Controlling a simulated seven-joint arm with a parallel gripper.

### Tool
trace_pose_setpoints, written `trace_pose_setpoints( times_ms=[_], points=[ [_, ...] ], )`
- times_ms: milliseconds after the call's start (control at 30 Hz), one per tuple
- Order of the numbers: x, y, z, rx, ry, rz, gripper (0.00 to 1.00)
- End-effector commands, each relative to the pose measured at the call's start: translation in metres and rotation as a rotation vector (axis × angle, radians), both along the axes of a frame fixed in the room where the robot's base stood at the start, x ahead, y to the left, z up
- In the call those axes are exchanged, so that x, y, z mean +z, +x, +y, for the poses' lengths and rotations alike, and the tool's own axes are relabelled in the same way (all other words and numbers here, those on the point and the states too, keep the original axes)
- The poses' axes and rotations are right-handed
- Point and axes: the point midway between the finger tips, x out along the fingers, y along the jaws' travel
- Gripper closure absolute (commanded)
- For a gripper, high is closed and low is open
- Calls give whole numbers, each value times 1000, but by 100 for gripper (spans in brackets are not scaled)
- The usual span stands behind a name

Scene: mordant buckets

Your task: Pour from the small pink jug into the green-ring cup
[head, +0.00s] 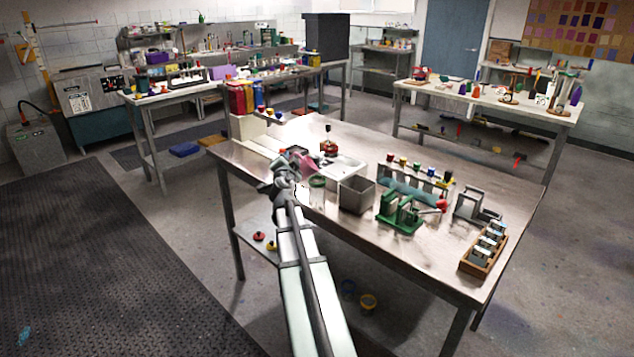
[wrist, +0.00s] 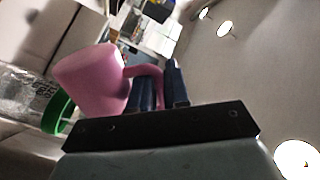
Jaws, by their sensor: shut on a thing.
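The small pink jug (wrist: 88,82) is held by its handle between the dark fingers of my gripper (wrist: 160,88) in the wrist view. In the head view the jug (head: 309,163) is partly hidden behind my gripper (head: 296,160). The clear green-ring cup (head: 317,184) stands on the table just in front of the jug. In the wrist view its green ring (wrist: 58,116) is close beside the jug, partly covered by it. I cannot tell whether they touch. The jug's exact tilt and contents are unclear, and no stream of liquid shows.
A grey open bin (head: 357,194) stands right of the cup, with a white tray (head: 346,166) behind. A green clamp device (head: 400,213) and a rack of coloured-top vials (head: 418,172) stand farther right.

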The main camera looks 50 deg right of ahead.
Motion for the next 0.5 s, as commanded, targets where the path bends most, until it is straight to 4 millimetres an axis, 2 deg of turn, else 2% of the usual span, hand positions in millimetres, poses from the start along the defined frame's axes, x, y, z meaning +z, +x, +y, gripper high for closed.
trace_pose_setpoints(
  times_ms=[500],
  points=[
    [0,0,-1,0,20,-20,100]
  ],
)
